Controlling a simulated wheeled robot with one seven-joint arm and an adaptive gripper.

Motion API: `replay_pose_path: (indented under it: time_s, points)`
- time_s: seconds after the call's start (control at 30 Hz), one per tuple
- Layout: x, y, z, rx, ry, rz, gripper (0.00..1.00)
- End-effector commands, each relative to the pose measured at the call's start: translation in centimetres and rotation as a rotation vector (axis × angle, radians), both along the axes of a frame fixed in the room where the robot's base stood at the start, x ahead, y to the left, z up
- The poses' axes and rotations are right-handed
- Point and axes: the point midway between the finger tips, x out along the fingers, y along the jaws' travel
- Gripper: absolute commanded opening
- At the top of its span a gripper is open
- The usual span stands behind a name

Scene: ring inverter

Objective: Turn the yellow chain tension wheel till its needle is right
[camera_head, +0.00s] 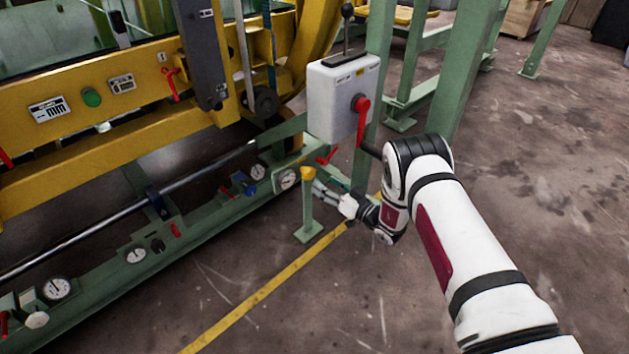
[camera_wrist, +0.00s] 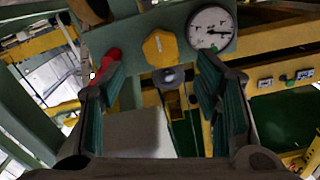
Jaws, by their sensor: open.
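The yellow wheel (camera_wrist: 160,48) is a faceted knob at top middle of the wrist view, on a green plate. A white dial gauge (camera_wrist: 211,28) sits just right of it. Its dark needle appears to point right, and a small green mark shows at the dial's lower edge. My gripper (camera_wrist: 160,68) is open, its fingers on either side of the view with the wheel beyond and between them; I cannot tell whether they touch it. In the head view my gripper (camera_head: 318,190) is low beside a yellow-topped post (camera_head: 308,185). A gauge (camera_head: 287,178) shows left of it.
A red handle (camera_wrist: 112,60) lies near the left finger in the wrist view. A grey switch box (camera_head: 343,97) with a red lever (camera_head: 361,112) stands above my gripper. A green rail (camera_head: 95,285) with several gauges runs left. Floor at the right is open.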

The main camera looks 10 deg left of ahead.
Motion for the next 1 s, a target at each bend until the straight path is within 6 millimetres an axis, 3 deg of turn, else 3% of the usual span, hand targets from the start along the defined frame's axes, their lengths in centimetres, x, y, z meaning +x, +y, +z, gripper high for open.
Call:
replay_pose_path:
  time_s: [0.3, 0.77, 0.9, 1.0]
  points:
    - [3.0, 4.0, -0.1, 0.0, -0.001, 0.002, 0.57]
    - [3.7, 4.8, 0.0, 0.001, 0.001, 0.0, 0.57]
    - [3.7, 4.8, 0.0, 0.001, 0.001, 0.0, 0.25]
    - [3.7, 4.8, 0.0, 0.001, 0.001, 0.0, 0.09]
